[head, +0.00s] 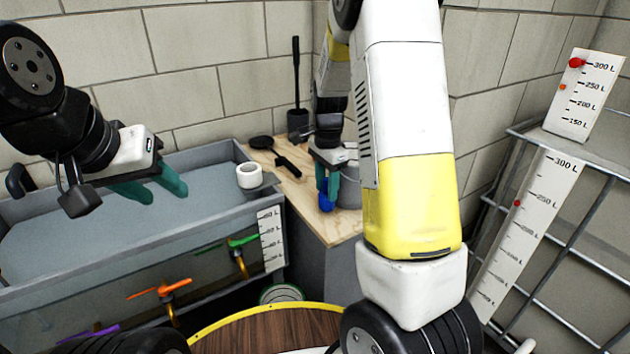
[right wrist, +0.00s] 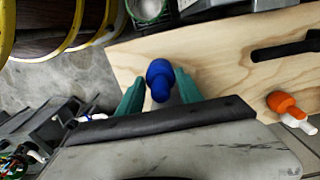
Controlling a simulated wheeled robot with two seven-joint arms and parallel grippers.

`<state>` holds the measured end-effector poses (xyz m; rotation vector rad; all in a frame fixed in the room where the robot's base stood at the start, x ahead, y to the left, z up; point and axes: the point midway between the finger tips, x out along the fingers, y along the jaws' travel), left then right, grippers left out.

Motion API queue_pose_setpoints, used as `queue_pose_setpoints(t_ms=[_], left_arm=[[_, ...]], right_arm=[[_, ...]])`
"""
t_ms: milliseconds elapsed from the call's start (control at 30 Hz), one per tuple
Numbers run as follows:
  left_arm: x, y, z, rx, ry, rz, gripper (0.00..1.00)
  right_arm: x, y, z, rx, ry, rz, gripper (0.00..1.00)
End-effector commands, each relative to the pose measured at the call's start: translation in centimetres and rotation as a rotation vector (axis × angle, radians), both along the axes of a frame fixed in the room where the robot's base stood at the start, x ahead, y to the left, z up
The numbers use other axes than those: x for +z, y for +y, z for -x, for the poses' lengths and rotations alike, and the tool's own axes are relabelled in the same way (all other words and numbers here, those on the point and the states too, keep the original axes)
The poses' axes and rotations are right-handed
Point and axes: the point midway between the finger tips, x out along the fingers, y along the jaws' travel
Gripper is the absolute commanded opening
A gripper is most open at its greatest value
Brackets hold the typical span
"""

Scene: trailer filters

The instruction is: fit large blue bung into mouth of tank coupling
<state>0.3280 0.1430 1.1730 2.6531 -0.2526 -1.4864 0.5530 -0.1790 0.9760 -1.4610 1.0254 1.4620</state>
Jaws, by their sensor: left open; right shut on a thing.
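The large blue bung (head: 326,201) hangs at the fingertips of my right gripper (head: 328,184), close to the wooden worktop. The right wrist view shows the blue bung (right wrist: 159,77) between the two green fingers, with its rounded end pointing away from the palm. My right gripper is shut on it. My left gripper (head: 155,190) is open and empty above the grey trough, its green fingers apart. I cannot pick out the tank coupling or its mouth for sure in either view.
The wooden worktop (head: 318,220) holds black tools (head: 287,167) and a grey bucket (head: 349,190). An orange and white piece (right wrist: 285,105) lies on it. A wooden drum (head: 265,330) stands in front; a caged tank (head: 560,235) stands right.

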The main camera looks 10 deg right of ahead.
Motion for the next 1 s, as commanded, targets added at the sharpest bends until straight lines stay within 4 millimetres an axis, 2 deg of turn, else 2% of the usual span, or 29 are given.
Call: queue_pose_setpoints(t_ms=[33, 133, 633, 667, 767, 1000], left_arm=[[0.0, 0.0, 0.0, 0.000, 0.000, 0.000, 0.44], [0.0, 0.0, 0.0, 0.000, 0.000, 0.000, 0.44], [0.0, 0.0, 0.0, 0.000, 0.000, 0.000, 0.44], [0.0, 0.0, 0.0, 0.000, 0.000, 0.000, 0.44], [0.0, 0.0, 0.0, 0.000, 0.000, 0.000, 0.44], [0.0, 0.0, 0.0, 0.000, 0.000, 0.000, 0.44]], right_arm=[[-0.9, 0.0, 0.0, -0.001, 0.002, 0.001, 0.02], [-1.8, -0.1, 0.0, -0.002, 0.000, 0.000, 0.01], [-2.7, 0.0, 0.1, 0.000, 0.001, -0.001, 0.01], [-2.8, 0.0, 0.1, 0.000, 0.001, -0.001, 0.44], [-2.9, 0.0, 0.2, 0.000, 0.004, 0.000, 0.64], [-3.0, -0.1, 0.3, -0.001, 0.009, 0.000, 0.64]])
